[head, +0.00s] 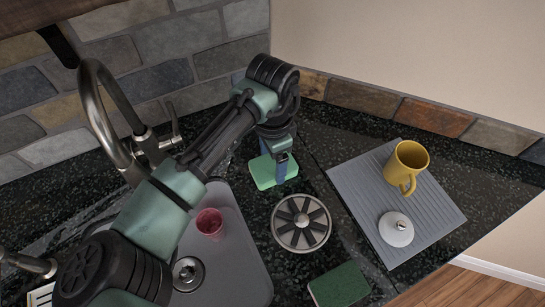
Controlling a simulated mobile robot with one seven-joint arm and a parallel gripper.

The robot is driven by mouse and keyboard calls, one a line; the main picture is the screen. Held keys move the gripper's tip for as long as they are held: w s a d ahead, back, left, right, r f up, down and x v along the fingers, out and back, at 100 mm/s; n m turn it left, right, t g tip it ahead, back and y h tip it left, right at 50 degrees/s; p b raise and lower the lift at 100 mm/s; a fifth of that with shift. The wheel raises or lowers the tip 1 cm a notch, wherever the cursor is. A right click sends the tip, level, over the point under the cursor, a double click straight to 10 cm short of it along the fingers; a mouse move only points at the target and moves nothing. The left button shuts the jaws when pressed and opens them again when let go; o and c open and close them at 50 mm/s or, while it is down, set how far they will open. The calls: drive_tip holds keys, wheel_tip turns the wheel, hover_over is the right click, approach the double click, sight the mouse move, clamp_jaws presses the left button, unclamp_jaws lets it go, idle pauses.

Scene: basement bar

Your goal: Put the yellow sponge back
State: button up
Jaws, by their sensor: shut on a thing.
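A light green sponge (262,172) is at the back of the dark counter, to the right of the sink. No plainly yellow sponge shows; this one looks pale green from above. My gripper (280,172) points down at its right part and is shut on it. The fingertips are partly hidden, and I cannot tell whether the sponge touches the counter. A darker green sponge or scouring pad (339,287) lies flat at the front of the counter.
The grey sink (231,250) holds a pink cup (209,222). A round slotted metal disc (301,223) lies right of it. A grey ribbed mat (350,190) bears a yellow mug (406,166) and a white lid-like object (396,229). The metal faucet (110,120) stands at left.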

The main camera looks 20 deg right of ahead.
sight(273, 165)
drive_tip(key=o, duration=1.2)
drive_tip(key=shift+c, duration=0.2)
wheel_tip(273, 165, up, 8)
drive_tip(key=shift+f, duration=0.2)
